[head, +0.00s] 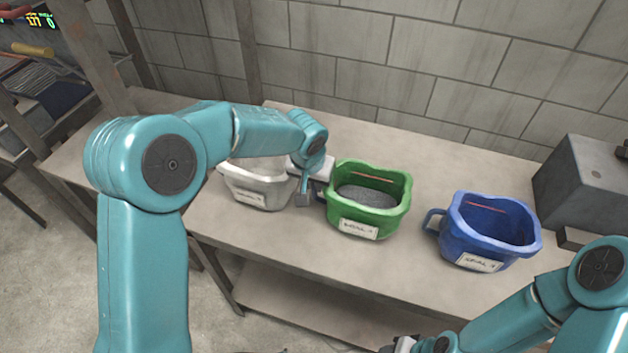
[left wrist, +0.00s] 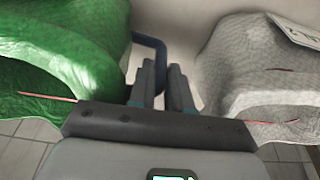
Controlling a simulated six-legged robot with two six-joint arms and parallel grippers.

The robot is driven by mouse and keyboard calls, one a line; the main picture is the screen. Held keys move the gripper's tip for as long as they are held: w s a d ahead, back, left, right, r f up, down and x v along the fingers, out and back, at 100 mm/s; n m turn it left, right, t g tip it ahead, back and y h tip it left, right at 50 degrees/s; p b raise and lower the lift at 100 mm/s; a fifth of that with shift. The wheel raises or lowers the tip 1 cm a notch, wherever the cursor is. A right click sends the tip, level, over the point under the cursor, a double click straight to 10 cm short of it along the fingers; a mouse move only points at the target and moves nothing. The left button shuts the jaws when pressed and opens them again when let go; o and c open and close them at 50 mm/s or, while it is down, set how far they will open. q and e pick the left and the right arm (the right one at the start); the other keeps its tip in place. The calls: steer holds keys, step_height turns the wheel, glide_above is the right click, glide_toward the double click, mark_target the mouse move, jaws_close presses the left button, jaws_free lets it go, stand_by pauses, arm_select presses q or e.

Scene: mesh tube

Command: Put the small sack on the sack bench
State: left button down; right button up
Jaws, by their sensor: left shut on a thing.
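Three sack-like tubs with paper labels stand on the grey bench (head: 440,150): a white one (head: 262,192), a green one (head: 368,214) with dark grey stuff inside, and a blue one (head: 490,228). My left gripper (head: 304,196) is between the white and green tubs. In the left wrist view its fingers (left wrist: 163,78) are shut on the dark blue handle (left wrist: 148,42) beside the green tub (left wrist: 60,50); the white tub (left wrist: 255,70) is on the other side. My right gripper (head: 400,344) is low at the bottom edge, mostly cut off.
A grey metal box (head: 588,180) stands at the bench's right end. A block wall (head: 400,60) closes off the back, and a metal post (head: 247,45) rises behind the white tub. A lower shelf (head: 300,305) lies under the bench. The bench's left end is clear.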

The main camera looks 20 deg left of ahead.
arm_select(q)
steer(key=c, duration=1.1)
jaws_free()
steer(key=shift+w+f, duration=0.1)
steer(key=shift+w, duration=0.05)
steer(key=shift+o, duration=0.2)
steer(key=v, duration=1.2)
